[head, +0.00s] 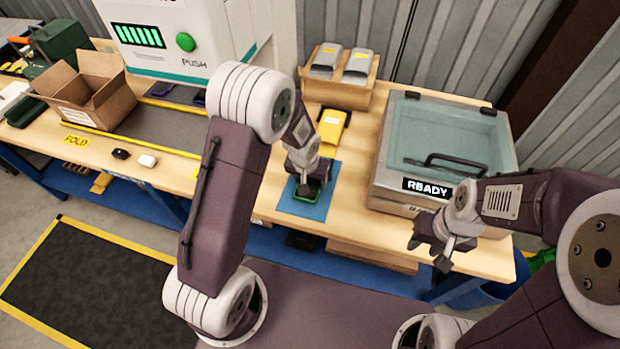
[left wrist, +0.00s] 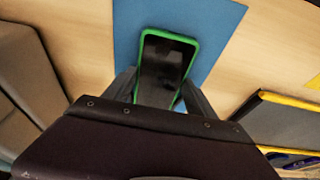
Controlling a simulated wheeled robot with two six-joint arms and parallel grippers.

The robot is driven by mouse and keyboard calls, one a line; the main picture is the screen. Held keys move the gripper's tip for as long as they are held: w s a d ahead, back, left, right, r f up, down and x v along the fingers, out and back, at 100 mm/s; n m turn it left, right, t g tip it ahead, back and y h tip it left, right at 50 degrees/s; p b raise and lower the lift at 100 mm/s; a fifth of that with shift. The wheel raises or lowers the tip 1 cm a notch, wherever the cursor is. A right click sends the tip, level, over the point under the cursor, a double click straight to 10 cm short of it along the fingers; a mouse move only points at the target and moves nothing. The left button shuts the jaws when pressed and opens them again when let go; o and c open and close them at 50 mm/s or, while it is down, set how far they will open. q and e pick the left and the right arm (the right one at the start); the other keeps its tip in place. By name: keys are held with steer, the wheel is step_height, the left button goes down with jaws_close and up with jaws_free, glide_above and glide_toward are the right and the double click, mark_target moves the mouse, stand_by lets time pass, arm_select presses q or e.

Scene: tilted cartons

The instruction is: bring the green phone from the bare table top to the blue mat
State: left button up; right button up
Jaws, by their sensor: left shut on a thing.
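The blue mat (head: 300,209) lies on the table near its front edge, in the middle of the head view. The green phone (left wrist: 166,68), dark-faced with a green rim, is over the mat (left wrist: 205,28) in the left wrist view. In the head view only a bit of the phone (head: 306,196) shows under the gripper. My left gripper (head: 309,188) is shut on the phone, with a finger on each side. I cannot tell whether the phone touches the mat. My right gripper (head: 438,248) hangs empty and open by the table's front right, away from the phone.
A glass-lidded box marked READY (head: 440,150) stands right of the mat. Behind the mat are a yellow device (head: 332,125) and a wooden holder (head: 338,92) with two grey devices. An open carton (head: 88,93) stands at the left.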

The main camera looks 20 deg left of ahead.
arm_select(q)
steer(key=shift+f+b, duration=0.25)
steer(key=shift+b, duration=0.05)
stand_by(0.6)
steer(key=o, duration=1.7)
steer(key=shift+c, duration=1.5)
steer(key=shift+r, duration=0.15)
step_height(320, 180, up, 7)
steer(key=p, duration=0.6)
